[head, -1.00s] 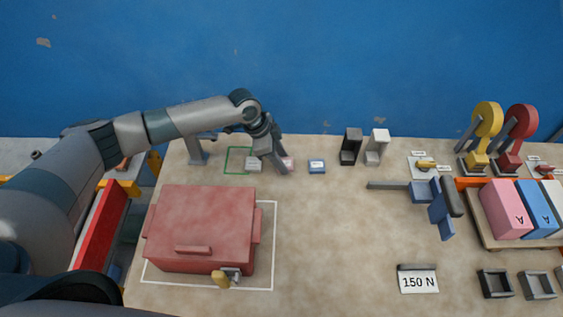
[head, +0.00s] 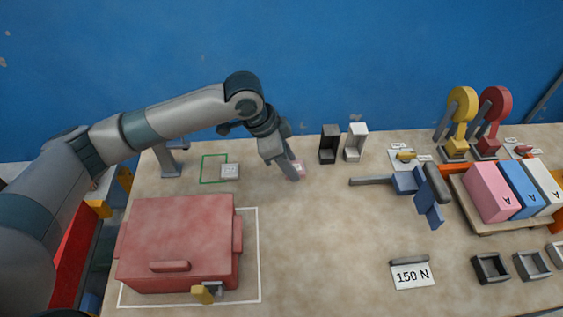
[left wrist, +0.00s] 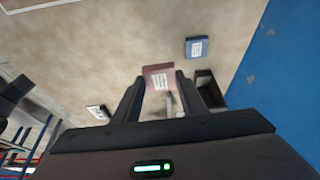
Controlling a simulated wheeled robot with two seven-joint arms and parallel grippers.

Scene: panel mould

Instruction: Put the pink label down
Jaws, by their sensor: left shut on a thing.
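The pink label (head: 300,168), a small block with a white printed face, is held between the fingertips of my left gripper (head: 293,174). It also shows in the left wrist view (left wrist: 159,79), with a finger on each side. The gripper points down over the back middle of the table, and I cannot tell how high the label is above it. A grey-white label (head: 230,171) lies to its left, beside a green outline (head: 203,169) that looks empty. A blue label (left wrist: 199,47) shows in the left wrist view; the gripper and pink label seem to hide it in the head view.
A black holder (head: 330,146) and a white holder (head: 356,145) stand right of the gripper. A red box (head: 180,235) sits front left. A blue tool (head: 407,182) and a "150 N" card (head: 411,275) are to the right. The table's front middle is clear.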

